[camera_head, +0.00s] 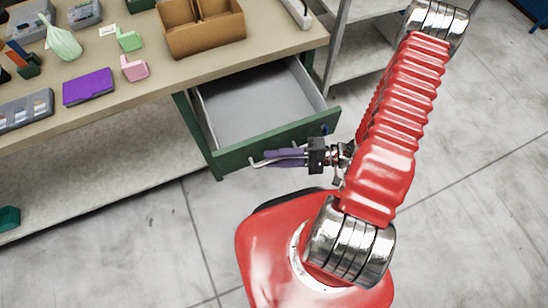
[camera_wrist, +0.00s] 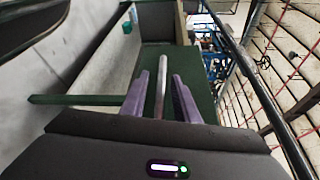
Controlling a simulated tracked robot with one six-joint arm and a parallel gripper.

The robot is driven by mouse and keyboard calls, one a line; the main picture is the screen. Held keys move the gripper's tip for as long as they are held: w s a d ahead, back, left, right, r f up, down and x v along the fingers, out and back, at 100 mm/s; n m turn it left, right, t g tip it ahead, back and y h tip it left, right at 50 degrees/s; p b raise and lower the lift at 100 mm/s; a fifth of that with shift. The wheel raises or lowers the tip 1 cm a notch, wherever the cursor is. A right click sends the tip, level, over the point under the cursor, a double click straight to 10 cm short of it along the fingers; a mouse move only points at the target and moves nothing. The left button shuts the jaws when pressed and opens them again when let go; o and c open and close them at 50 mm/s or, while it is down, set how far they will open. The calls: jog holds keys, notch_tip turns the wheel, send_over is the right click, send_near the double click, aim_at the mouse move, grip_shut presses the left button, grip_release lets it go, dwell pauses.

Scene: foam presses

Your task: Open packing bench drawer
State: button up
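The packing bench drawer (camera_head: 262,105) is pulled well out from under the bench top, with a bare grey inside and a green front (camera_head: 240,151). Its metal bar handle (camera_head: 259,163) runs along the front. My gripper (camera_head: 285,158) is at the handle, pointing left along it, with purple fingers that hide much of the bar. In the wrist view the handle (camera_wrist: 161,75) lies between the two fingers, with what looks like a narrow gap on each side. The fingers look parted around the bar, not closed on it.
The bench top (camera_head: 130,92) holds a cardboard box (camera_head: 205,37), a purple block (camera_head: 89,87), a green bag (camera_head: 62,42) and parts cases. A grey shelf unit (camera_head: 355,60) stands right of the bench. The floor in front is clear.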

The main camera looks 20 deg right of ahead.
jog(key=shift+s+d, duration=0.1)
jog(key=shift+d, duration=0.1)
jog(key=v, duration=1.3)
jog(key=shift+d, duration=0.2)
dwell(0.5)
